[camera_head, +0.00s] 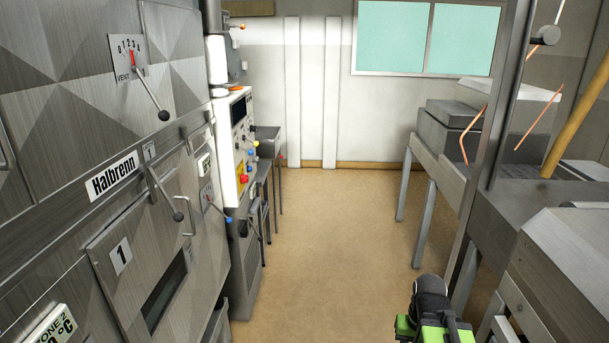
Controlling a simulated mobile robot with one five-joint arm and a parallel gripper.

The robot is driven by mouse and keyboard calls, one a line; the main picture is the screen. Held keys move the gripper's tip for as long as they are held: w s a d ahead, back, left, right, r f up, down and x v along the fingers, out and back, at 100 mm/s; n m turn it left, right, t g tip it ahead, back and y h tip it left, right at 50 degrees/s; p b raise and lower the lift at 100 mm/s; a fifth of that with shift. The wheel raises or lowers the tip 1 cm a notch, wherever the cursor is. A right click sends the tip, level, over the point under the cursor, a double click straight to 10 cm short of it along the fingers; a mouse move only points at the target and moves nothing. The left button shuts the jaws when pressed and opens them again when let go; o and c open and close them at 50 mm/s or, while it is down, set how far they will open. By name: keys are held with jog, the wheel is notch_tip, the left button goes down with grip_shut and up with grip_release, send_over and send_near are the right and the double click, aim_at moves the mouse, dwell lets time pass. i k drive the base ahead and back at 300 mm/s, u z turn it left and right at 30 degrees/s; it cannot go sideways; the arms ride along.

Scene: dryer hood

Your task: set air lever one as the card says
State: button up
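A dryer with a steel front (75,120) fills the left side. A lever with a black knob (163,115) sits on a "VENT" scale (128,58) marked with numbers from 0; its arm slopes down to the right. Below, by a small plate (148,151) that seems to read 1, a second lever (166,192) hangs down, its dark knob low and right. A blue-knobbed lever (219,210) sits farther along by another small scale (207,194). I cannot make out a card. My gripper (430,290), black and green, is low right, apart from the levers; its fingers are unclear.
A door marked 1 (121,255) has a dark slot window. Beyond stands a control panel (241,150) with coloured buttons and knobs. Steel benches and a dark upright post (497,120) line the right. The tan floor (335,230) between is clear.

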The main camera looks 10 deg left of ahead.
aim_at(230, 219)
jog(key=i, duration=1.85)
jog(key=u, duration=2.85)
jog(key=i, duration=0.95)
jog(key=z, duration=0.1)
